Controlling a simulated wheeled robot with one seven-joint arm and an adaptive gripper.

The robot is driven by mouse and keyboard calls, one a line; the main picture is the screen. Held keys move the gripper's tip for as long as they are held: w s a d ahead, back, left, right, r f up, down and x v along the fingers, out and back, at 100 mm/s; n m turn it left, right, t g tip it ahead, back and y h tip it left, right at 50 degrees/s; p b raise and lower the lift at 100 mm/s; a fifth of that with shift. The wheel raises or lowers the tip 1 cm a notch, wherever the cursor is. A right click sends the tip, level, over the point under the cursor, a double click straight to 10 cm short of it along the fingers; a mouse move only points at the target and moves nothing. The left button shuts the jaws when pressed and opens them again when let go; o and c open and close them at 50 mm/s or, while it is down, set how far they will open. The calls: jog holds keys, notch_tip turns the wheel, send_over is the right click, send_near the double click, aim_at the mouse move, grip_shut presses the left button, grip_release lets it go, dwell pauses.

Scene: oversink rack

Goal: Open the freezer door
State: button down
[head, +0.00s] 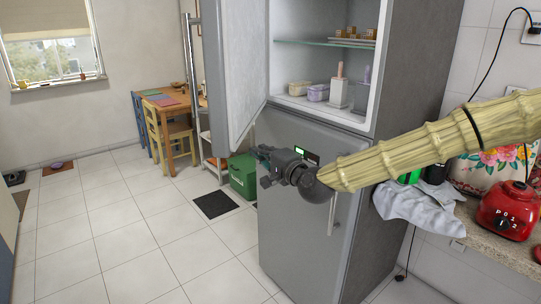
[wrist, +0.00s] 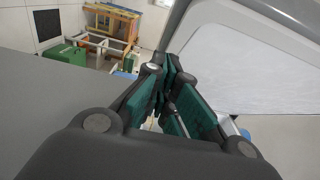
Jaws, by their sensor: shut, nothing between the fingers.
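The tall grey fridge-freezer (head: 415,70) has two doors. Its upper door (head: 245,60) stands wide open to the left, showing the white inner side, with a long handle (head: 190,55) on its outer face. The lower door (head: 290,215) is shut, with a vertical handle (head: 332,213) near its right edge. My gripper (head: 262,153) is shut and empty, in front of the lower door's top and near the upper door's bottom corner. In the wrist view, the shut fingers (wrist: 170,75) lie beside the open door's white lining (wrist: 255,60); whether they touch it is unclear.
The upper compartment holds containers (head: 318,92) on shelves. A green box (head: 243,175) and a dark mat (head: 215,205) are on the floor behind the open door. A counter with a red appliance (head: 508,210) and a cloth (head: 425,205) is at right.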

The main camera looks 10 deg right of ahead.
jog(key=a, duration=0.2)
jog(key=w+a+p, duration=0.1)
jog(key=shift+w+a, duration=0.1)
jog(key=shift+a, duration=0.3)
jog(key=shift+a, duration=0.1)
